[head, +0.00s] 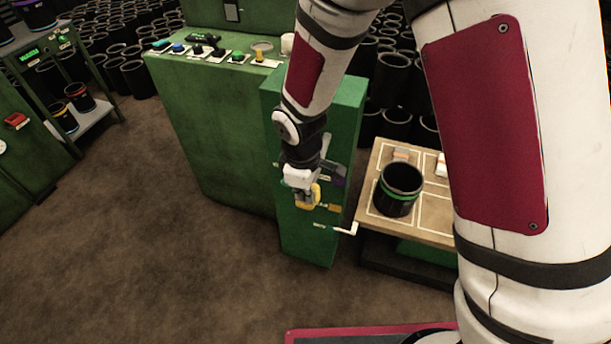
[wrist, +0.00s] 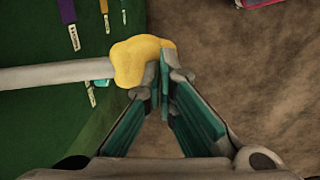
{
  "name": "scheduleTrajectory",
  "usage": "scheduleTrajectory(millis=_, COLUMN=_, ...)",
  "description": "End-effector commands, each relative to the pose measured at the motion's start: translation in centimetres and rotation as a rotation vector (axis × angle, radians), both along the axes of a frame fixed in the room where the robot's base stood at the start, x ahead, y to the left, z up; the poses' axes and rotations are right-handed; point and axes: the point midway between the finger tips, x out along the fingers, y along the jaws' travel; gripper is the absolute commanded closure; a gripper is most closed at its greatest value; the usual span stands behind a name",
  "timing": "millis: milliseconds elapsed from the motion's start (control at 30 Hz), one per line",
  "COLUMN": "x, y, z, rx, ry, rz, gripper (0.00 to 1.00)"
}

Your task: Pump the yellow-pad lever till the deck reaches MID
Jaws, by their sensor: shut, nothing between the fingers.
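The yellow pad (wrist: 135,60) sits at the end of a pale grey lever rod (wrist: 55,75) in the wrist view. My gripper (wrist: 165,58) is shut and empty, its fingertips at the pad's right end, overlapping it in view; I cannot tell whether they touch. In the head view my gripper (head: 301,190) hangs in front of the green column, beside the yellow pad (head: 315,192). The wooden deck (head: 436,212) stands right of the column, with a white pointer (head: 352,229) at its left edge. The pointer is close to the lowest, teal-tipped marker (head: 320,226). Marker lettering is too small to read.
A green control cabinet (head: 215,125) is left of the column (head: 308,250). A shelf cart (head: 90,110) is far left. The brown floor in front is clear.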

Motion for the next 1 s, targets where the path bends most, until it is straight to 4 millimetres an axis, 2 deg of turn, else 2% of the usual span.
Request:
scheduleTrajectory(millis=33, x=0.1, y=-0.1, z=-1.1, rx=-0.002, ry=0.004, rz=0.001, gripper=1.0)
scheduleTrajectory(millis=100, x=0.3, y=-0.1, z=-1.9, rx=-0.001, ry=0.003, rz=0.0, gripper=1.0)
scheduleTrajectory(millis=333, x=0.7, y=-0.3, z=-3.7, rx=-0.001, ry=0.003, rz=0.0, gripper=1.0)
scheduleTrajectory(millis=1000, x=0.8, y=-0.5, z=-4.6, rx=-0.002, ry=0.005, rz=-0.001, gripper=1.0)
